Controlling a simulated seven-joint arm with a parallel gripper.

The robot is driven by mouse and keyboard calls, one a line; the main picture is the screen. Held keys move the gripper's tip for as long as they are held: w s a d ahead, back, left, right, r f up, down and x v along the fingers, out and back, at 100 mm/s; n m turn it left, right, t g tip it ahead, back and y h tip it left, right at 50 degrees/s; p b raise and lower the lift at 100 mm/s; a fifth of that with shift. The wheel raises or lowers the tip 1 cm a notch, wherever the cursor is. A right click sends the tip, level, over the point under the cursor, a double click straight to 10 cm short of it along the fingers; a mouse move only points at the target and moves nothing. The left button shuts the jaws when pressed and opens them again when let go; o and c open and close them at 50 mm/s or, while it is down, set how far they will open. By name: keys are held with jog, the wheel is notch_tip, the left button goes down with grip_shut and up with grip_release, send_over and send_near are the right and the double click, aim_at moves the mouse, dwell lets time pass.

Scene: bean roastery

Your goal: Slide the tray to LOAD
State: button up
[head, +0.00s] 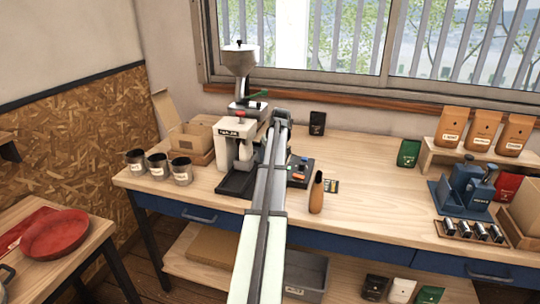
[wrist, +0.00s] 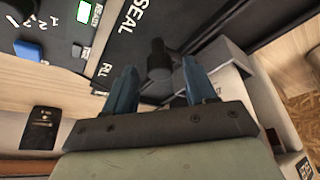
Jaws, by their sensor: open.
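My gripper (wrist: 159,78) is open in the wrist view, its two blue fingers spread apart. A dark upright knob (wrist: 158,60) shows between and just beyond the fingertips; I cannot tell whether they touch it. It stands by a dark surface (wrist: 120,45) with white lettering that reads SEAL and part of another word. In the head view a black tray-like base (head: 236,184) sits at the foot of the white machine (head: 235,140). My arm covers the area right of it and hides my gripper. I cannot make out a LOAD mark in either view.
A dark control box (head: 299,172) with coloured buttons stands right of my arm, with a wooden-handled tool (head: 316,193) in front. Several metal cups (head: 158,165) stand at the left. A blue press (head: 465,188) and bags are at the right. The bench between is mostly clear.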

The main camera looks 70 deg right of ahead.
jog(key=shift+f, duration=0.15)
grip_shut()
dwell(0.5)
